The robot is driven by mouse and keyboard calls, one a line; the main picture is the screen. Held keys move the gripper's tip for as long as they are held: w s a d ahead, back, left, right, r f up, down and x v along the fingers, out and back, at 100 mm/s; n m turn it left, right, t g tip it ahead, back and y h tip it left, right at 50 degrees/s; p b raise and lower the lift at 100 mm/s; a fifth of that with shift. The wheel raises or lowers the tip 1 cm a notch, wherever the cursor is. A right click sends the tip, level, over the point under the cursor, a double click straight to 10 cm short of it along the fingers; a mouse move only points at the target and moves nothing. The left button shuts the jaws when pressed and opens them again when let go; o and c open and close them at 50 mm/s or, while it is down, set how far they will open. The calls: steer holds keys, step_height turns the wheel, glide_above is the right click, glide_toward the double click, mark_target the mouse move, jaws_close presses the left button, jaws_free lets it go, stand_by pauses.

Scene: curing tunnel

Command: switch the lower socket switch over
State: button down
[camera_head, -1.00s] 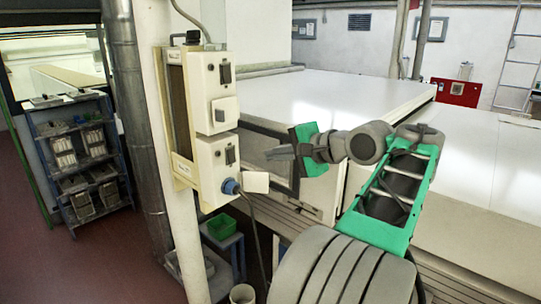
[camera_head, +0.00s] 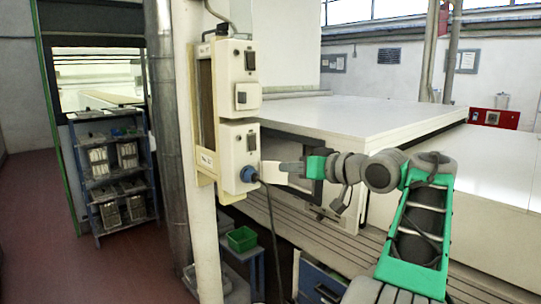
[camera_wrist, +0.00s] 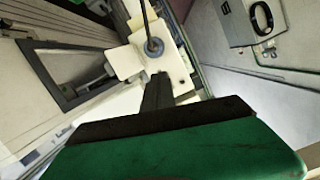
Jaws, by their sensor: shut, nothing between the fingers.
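The lower socket box (camera_head: 238,160) is cream and hangs on a post below a similar upper box (camera_head: 238,80). Its small dark switch (camera_head: 251,142) is on the front face, above a blue plug (camera_head: 247,174) with a dark cable. A white flap (camera_head: 271,173) sticks out beside the plug. My gripper (camera_head: 283,167) is shut and empty, just right of the box at about flap height, lower than the switch. Any contact with the flap is unclear. In the wrist view, my dark fingers (camera_wrist: 157,92) point toward the plug (camera_wrist: 154,46); I cannot make out the switch there.
A large white-topped machine (camera_head: 365,115) stands behind and right of my gripper. A metal pipe (camera_head: 170,140) runs left of the boxes. A blue shelf rack (camera_head: 112,175) stands further left. A green bin (camera_head: 241,239) sits low beneath the boxes. Red floor is clear at left.

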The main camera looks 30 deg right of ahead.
steer(key=r+n, duration=0.1)
steer(key=n, duration=0.6)
steer(key=d+r+n, duration=0.1)
steer(key=n, duration=0.5)
steer(key=r+n+t, duration=0.1)
steer(key=n, duration=0.6)
steer(key=shift+s+d+r+n, duration=0.2)
steer(key=shift+s+n, duration=0.1)
steer(key=shift+s, duration=0.05)
